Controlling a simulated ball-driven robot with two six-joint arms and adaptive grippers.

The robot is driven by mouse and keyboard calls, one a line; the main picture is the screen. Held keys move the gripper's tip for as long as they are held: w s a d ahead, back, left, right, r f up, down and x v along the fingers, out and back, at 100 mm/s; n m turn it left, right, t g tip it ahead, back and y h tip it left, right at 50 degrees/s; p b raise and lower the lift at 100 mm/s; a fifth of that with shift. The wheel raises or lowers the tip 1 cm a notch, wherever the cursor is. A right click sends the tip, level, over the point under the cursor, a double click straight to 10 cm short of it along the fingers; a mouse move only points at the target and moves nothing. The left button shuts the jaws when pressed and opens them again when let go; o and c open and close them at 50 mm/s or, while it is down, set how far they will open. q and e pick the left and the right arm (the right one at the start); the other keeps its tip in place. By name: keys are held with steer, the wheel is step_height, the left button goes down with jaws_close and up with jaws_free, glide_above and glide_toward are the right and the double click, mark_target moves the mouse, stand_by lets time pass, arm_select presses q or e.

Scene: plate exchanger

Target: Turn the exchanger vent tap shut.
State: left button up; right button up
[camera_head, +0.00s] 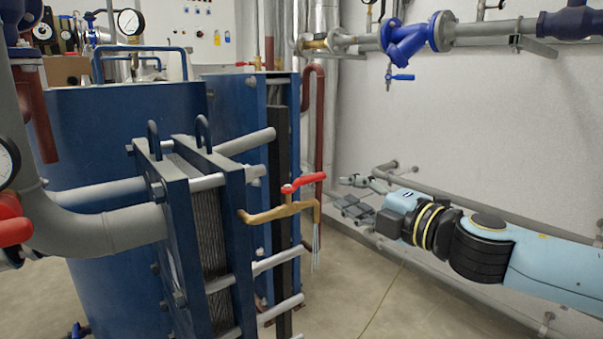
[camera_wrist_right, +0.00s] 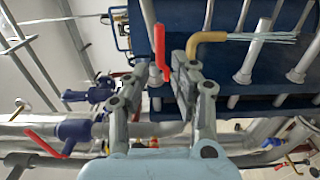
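The exchanger vent tap is a brass pipe (camera_head: 268,215) on the blue plate exchanger, with a red lever (camera_head: 303,183) pointing right and slightly up. Thin pale streaks of water (camera_head: 316,248) fall from its spout. In the right wrist view the red lever (camera_wrist_right: 157,48) appears between the finger lines, beside the brass spout (camera_wrist_right: 204,40) and water streaks (camera_wrist_right: 265,37). My right gripper (camera_head: 346,191) is open and empty, just right of the lever's end, apart from it in the head view. It also shows in the right wrist view (camera_wrist_right: 158,82). My left gripper is not in view.
The blue plate exchanger (camera_head: 180,220) with grey tie bars stands left of the tap. A dark red pipe (camera_head: 320,120) runs upright behind it. A grey wall pipe (camera_head: 480,213) passes behind my right arm. A blue valve (camera_head: 408,42) hangs above. The floor at the front right is clear.

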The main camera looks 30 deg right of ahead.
mark_target(317, 178)
steer(key=w+p, duration=0.2)
steer(key=w, duration=0.1)
steer(key=w+p, duration=0.5)
steer(key=w, duration=0.1)
steer(key=shift+w+a+r+p, duration=0.1)
steer(key=shift+w+a+p, duration=0.1)
steer(key=shift+a+p, duration=0.15)
steer(key=shift+w+a, duration=0.1)
steer(key=shift+w, duration=0.3)
jaws_close()
